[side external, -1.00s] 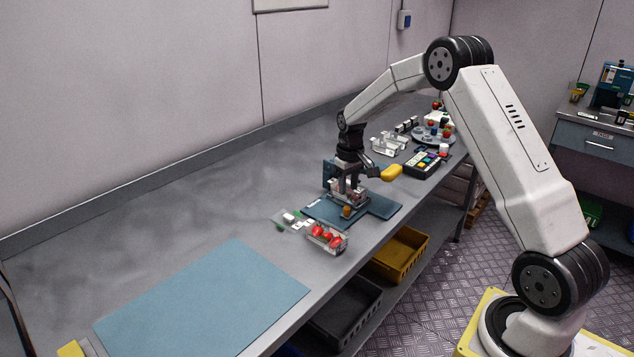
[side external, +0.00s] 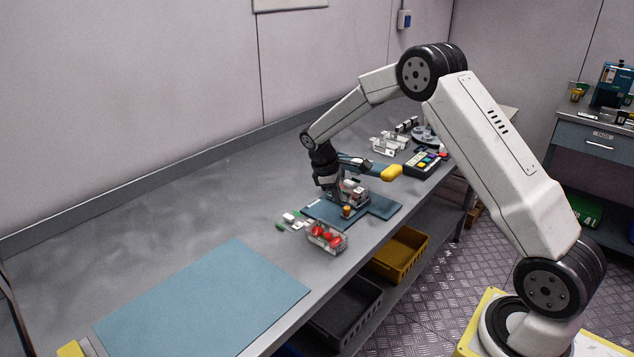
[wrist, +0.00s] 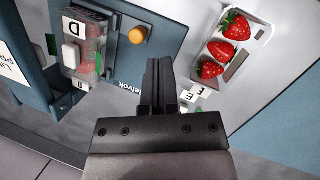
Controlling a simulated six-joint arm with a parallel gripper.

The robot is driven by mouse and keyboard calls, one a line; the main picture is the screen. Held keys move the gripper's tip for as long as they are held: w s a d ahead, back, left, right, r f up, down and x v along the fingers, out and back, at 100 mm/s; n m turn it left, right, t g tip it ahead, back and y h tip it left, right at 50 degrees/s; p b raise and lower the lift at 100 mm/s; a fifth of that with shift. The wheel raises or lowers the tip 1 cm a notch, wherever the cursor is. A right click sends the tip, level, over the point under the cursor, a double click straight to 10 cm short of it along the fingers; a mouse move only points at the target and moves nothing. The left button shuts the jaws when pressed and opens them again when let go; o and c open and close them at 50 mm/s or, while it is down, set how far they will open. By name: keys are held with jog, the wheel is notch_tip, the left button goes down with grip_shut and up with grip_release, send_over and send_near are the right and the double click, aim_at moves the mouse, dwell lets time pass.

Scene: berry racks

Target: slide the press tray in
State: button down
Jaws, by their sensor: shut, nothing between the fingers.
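The blue press (side external: 378,205) stands on the bench, with its yellow-ended lever (side external: 391,173) sticking out to the right above it. The press tray holds a clear box with red contents and "D" tags, at the press (side external: 354,191); the box also shows at the upper left of the wrist view (wrist: 88,48). An orange knob (wrist: 138,35) is beside the box, nearer the fingers. My gripper (wrist: 159,63) is shut and empty, low beside the knob and apart from the box. In the side view my gripper (side external: 334,199) is just left of the box and hides part of the press.
A clear punnet of strawberries (side external: 327,237) sits near the bench's front edge, close to my gripper. Tagged pieces (side external: 293,220) lie beside it. A keypad box (side external: 425,162) and clear containers (side external: 388,145) stand farther back. A blue mat (side external: 205,300) lies empty at the front left.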

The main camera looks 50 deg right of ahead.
aim_at(355, 206)
jog(key=a+n+h, duration=0.1)
jog(key=n, duration=0.1)
jog(key=w+a+n+h, duration=0.1)
jog(key=a+n+h, duration=0.1)
jog(key=n, duration=0.1)
jog(key=a+n+h, duration=0.1)
jog(key=n, duration=0.2)
jog(key=shift+w+a+r+h, duration=0.15)
jog(key=shift+w+a+h, duration=0.15)
jog(key=shift+w+a, duration=0.05)
jog(key=shift+w+a+r+n+h, duration=0.1)
jog(key=shift+w+a+n+h, duration=0.15)
jog(key=shift+n, duration=0.4)
jog(key=shift+w+a+r+n+h, duration=0.1)
jog(key=shift+a+n+h, duration=0.25)
jog(key=shift+n, duration=0.3)
jog(key=shift+d, duration=0.15)
jog(key=shift+x, duration=5)
jog(key=shift+d, duration=2.55)
